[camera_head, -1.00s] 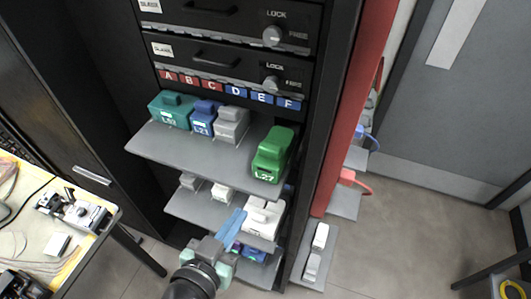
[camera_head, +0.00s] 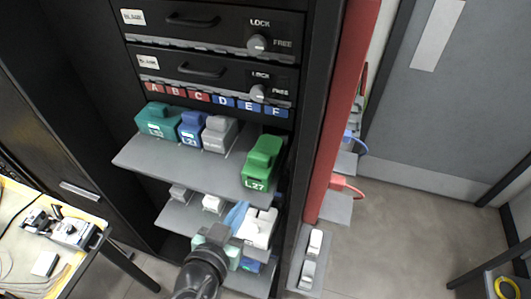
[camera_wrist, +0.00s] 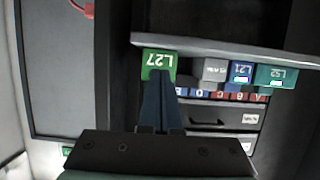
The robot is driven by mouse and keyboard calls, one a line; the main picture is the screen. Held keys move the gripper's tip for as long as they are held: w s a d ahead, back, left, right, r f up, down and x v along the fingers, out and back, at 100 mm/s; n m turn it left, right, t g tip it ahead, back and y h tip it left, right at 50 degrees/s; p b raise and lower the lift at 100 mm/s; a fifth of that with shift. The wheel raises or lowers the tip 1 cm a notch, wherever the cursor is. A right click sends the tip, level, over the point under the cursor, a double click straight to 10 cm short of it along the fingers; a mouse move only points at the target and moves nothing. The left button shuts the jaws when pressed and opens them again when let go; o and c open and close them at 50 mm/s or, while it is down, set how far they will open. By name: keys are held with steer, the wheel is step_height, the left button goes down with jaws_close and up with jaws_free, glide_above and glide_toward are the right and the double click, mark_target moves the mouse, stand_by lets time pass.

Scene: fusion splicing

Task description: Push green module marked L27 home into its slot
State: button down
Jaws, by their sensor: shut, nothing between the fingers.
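The green module marked L27 (camera_head: 262,163) sits upright at the right end of the upper grey shelf. It stands farther forward than the other modules in its row. Its L27 face shows upside down in the wrist view (camera_wrist: 151,61). My gripper (camera_head: 241,208) is low in front of the rack, its blue fingers below the shelf's front edge in the head view. In the wrist view my fingers (camera_wrist: 160,72) are shut and empty, with their tips overlapping the lower part of the L27 face. I cannot tell whether they touch it.
A teal module (camera_head: 157,121), a blue module marked L21 (camera_head: 191,129) and a grey module (camera_head: 219,133) stand left on the upper shelf (camera_head: 165,163). Lettered labels A to F (camera_head: 213,99) run behind. A lower shelf (camera_head: 182,216) holds white and grey modules. A red panel (camera_head: 340,120) stands right.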

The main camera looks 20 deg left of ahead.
mark_target(254, 184)
steer(key=shift+w+d+f+b, duration=0.15)
steer(key=shift+w+b, duration=0.4)
steer(key=shift+w, duration=2.75)
steer(key=shift+w+d+f+b, duration=0.15)
steer(key=shift+w+b, duration=0.4)
steer(key=shift+w, duration=2.7)
steer(key=shift+s+a, duration=0.15)
steer(key=shift+s, duration=1.9)
steer(key=shift+s+a, duration=0.1)
steer(key=shift+s, duration=1.95)
